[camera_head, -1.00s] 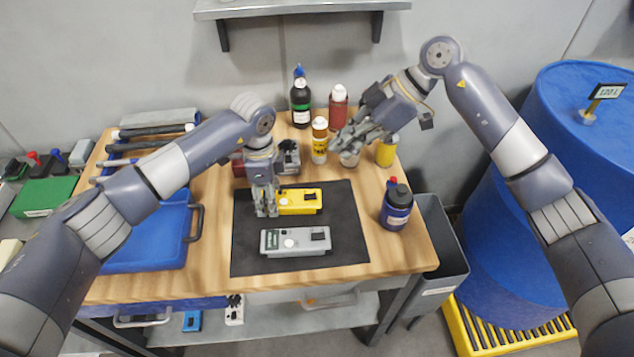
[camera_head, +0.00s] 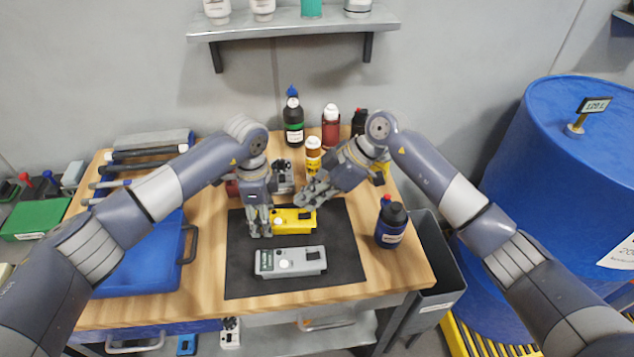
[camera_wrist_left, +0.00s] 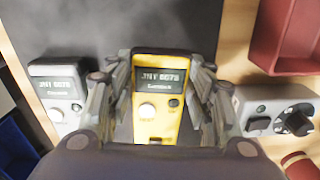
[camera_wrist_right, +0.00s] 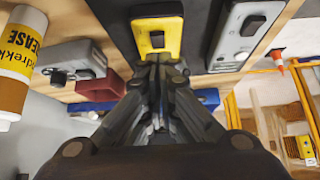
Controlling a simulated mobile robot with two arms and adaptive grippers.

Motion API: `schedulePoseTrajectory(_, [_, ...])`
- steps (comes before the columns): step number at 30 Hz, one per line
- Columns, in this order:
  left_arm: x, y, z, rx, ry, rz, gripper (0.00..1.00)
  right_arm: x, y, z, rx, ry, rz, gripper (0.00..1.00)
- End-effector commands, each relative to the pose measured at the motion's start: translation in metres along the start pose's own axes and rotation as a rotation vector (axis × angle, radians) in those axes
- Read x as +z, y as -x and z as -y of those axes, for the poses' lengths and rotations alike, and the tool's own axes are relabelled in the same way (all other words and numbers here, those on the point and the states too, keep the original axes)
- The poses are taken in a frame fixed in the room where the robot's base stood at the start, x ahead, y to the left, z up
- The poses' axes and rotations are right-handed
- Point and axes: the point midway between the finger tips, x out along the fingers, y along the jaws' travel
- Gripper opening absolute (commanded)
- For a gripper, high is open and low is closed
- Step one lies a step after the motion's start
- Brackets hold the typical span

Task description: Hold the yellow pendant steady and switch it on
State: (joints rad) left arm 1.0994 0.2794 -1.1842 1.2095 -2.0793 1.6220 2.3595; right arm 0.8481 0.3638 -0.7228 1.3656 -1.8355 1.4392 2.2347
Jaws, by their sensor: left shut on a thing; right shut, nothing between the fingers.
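The yellow pendant (camera_head: 294,222) lies on the black mat (camera_head: 345,278). In the left wrist view the yellow pendant (camera_wrist_left: 157,100) shows its dark display, a white round knob and a small dark button between the fingers. My left gripper (camera_head: 259,232) is shut on the pendant's left part. My right gripper (camera_head: 303,199) is shut and empty, just behind and above the pendant. In the right wrist view its closed fingertips (camera_wrist_right: 158,62) point at the yellow pendant (camera_wrist_right: 157,30). I cannot tell whether they touch it.
A grey pendant (camera_head: 290,262) lies in front on the mat. A grey box with a knob (camera_wrist_left: 285,118) stands close to my left gripper. Several bottles stand at the back, and a dark blue bottle (camera_head: 391,226) at the right.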

Motion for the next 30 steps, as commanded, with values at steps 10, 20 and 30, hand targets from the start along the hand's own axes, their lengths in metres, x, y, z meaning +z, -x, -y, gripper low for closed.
schedulePoseTrajectory(10, [0.002, -0.001, 0.0, 0.002, 0.003, 0.004, 0.1, 0.012, -0.012, 0.0, 0.001, 0.002, -0.001, 0.0])
schedulePoseTrajectory(20, [0.002, -0.002, 0.0, 0.002, 0.003, 0.004, 0.1, 0.019, -0.015, 0.001, -0.003, -0.003, -0.041, 0.0])
schedulePoseTrajectory(30, [0.002, -0.001, 0.0, 0.002, 0.002, 0.004, 0.1, 0.026, -0.016, 0.0, 0.001, 0.002, -0.1, 0.0])
